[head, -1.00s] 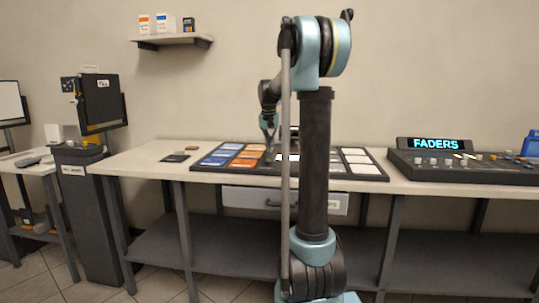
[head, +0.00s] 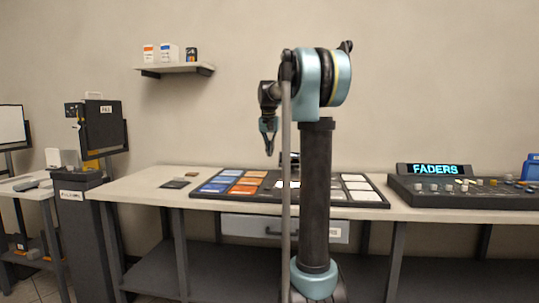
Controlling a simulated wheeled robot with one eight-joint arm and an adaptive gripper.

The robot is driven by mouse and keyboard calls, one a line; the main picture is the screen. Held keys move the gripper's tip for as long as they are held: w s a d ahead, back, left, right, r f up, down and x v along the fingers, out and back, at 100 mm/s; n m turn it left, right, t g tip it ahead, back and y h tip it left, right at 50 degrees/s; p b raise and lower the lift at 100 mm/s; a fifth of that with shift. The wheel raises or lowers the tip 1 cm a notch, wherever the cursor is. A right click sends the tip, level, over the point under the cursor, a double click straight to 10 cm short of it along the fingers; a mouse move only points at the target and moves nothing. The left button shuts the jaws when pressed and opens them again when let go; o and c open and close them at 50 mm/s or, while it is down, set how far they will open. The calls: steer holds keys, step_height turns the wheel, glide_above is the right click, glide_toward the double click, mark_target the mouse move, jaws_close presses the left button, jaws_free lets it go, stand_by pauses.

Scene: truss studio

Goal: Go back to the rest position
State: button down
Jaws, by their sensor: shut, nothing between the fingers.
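My gripper (head: 269,148) hangs pointing down from my raised arm in the head view. It is shut and empty, in the air above the table and clear of everything on it. Below it on the table lies a dark tray (head: 264,194) with blue, orange and white rectangular pieces in rows. My own arm column hides part of the tray's right half.
A mixing console (head: 460,202) with a lit FADERS sign (head: 434,170) stands on the table's right. A wall shelf (head: 176,69) with small boxes is at upper left. A dark lamp-like unit (head: 104,126) stands left of the table. The air around my gripper is free.

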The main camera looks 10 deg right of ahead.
steer(key=s+f+n, duration=0.1)
steer(key=s+f, duration=0.9)
steer(key=s, duration=0.5)
steer(key=s+f+n, duration=0.1)
steer(key=s+f, duration=0.9)
steer(key=s, duration=0.4)
steer(key=s+f+n+y, duration=0.1)
steer(key=s+f, duration=1)
steer(key=s, duration=0.4)
steer(key=shift+s+a+n, duration=0.25)
steer(key=shift+s+n, duration=0.1)
steer(key=shift+n, duration=0.05)
steer(key=shift+w+f, duration=0.25)
steer(key=shift+w, duration=0.25)
